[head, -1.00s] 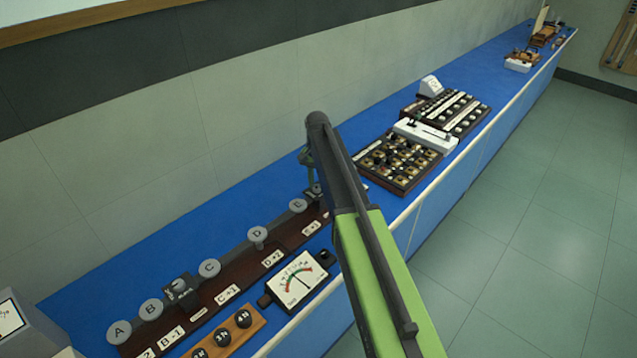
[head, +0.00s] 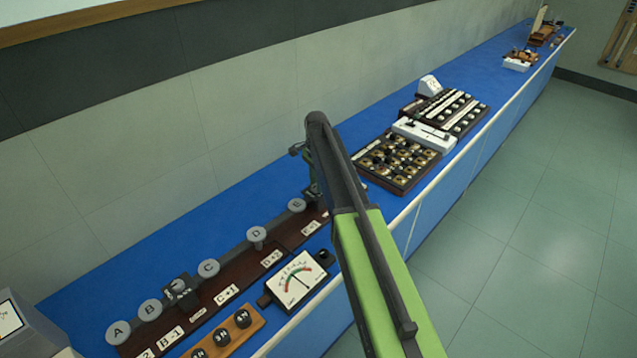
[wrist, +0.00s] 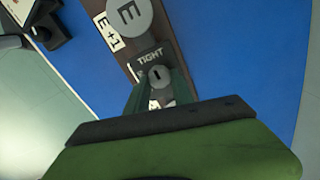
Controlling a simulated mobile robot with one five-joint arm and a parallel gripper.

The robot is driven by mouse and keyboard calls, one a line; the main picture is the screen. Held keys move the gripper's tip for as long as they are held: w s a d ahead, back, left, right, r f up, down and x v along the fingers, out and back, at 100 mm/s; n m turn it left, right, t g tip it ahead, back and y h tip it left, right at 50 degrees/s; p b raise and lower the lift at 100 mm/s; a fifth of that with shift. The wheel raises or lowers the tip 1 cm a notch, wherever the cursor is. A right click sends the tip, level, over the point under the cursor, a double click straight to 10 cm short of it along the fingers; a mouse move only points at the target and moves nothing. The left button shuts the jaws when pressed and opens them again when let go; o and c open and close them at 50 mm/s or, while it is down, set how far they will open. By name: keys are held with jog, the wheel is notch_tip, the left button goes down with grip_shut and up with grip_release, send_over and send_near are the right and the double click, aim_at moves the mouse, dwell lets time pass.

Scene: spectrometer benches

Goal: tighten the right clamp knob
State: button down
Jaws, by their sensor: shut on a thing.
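The right clamp knob (wrist: 160,77) is a small grey disc with a short dark mark, in the middle of the wrist view. A dark plate lettered TIGHT (wrist: 150,57) lies just above it. My gripper (wrist: 158,88) is shut on the knob, its narrow fingers on either side and its wide body filling the lower picture. In the head view my gripper (head: 316,188) points down at the right end of the dark rail (head: 225,283), just past disc E (head: 297,205). My arm hides most of the right clamp there.
Discs A to E stand along the rail, with a left clamp (head: 180,289) between B and C. A meter (head: 297,280) and a wooden block with black knobs (head: 225,335) stand in front. A switch box (head: 398,160) is farther back. Blue bench top lies bare behind the rail.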

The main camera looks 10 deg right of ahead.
jog(key=shift+w+a, duration=0.1)
dwell(0.3)
jog(key=c, duration=1.1)
grip_release()
jog(key=shift+r, duration=0.1)
notch_tip(320, 180, up, 17)
jog(key=p, duration=1.7)
jog(key=shift+r, duration=0.1)
